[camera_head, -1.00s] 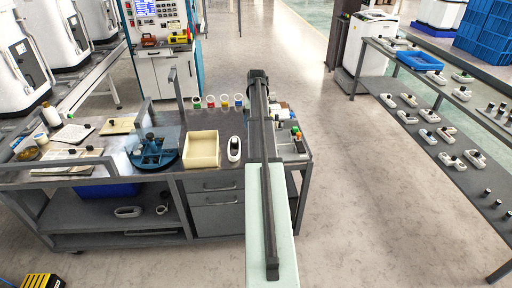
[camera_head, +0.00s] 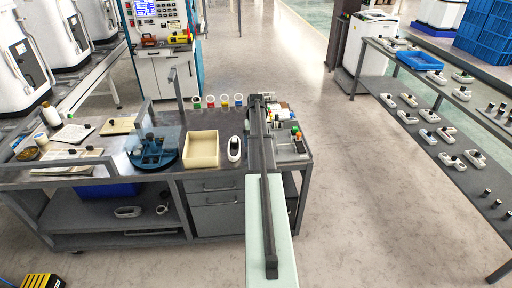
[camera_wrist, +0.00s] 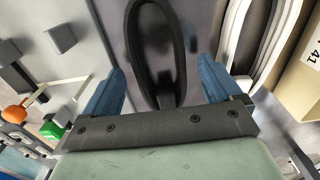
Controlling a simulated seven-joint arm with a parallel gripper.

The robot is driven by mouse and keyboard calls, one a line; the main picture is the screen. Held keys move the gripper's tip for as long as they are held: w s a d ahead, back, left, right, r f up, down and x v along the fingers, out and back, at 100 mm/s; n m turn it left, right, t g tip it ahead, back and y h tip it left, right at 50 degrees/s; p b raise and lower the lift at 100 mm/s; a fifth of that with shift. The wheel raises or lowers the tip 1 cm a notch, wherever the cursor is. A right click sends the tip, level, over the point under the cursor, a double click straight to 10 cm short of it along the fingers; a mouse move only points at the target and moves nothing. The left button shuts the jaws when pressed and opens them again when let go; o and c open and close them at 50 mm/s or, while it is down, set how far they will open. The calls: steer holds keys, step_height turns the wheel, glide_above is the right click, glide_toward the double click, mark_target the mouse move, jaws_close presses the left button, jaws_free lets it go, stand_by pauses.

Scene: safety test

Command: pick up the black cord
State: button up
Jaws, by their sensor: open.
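The black cord (camera_wrist: 182,38) shows in the wrist view as a long upright loop at the top centre, on a grey surface. My gripper (camera_wrist: 160,66) is open, with one blue finger on each side of the cord's lower part. The cord lies between the fingers as seen from the wrist, and nothing is gripped. I cannot tell the height left between the fingertips and the surface. In the head view my arm reaches over the right part of the workbench (camera_head: 215,184) and hides the cord; the fingers cannot be made out there.
A white oval part (camera_head: 234,148) and a cream open box (camera_head: 201,150) stand left of my arm. Several coloured rings (camera_head: 224,100) line the bench's back. An orange-and-green item (camera_head: 296,132) is to the right. A blue round fixture (camera_head: 153,152) is further left.

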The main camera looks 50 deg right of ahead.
steer(key=shift+f, duration=0.6)
steer(key=c, duration=1.2)
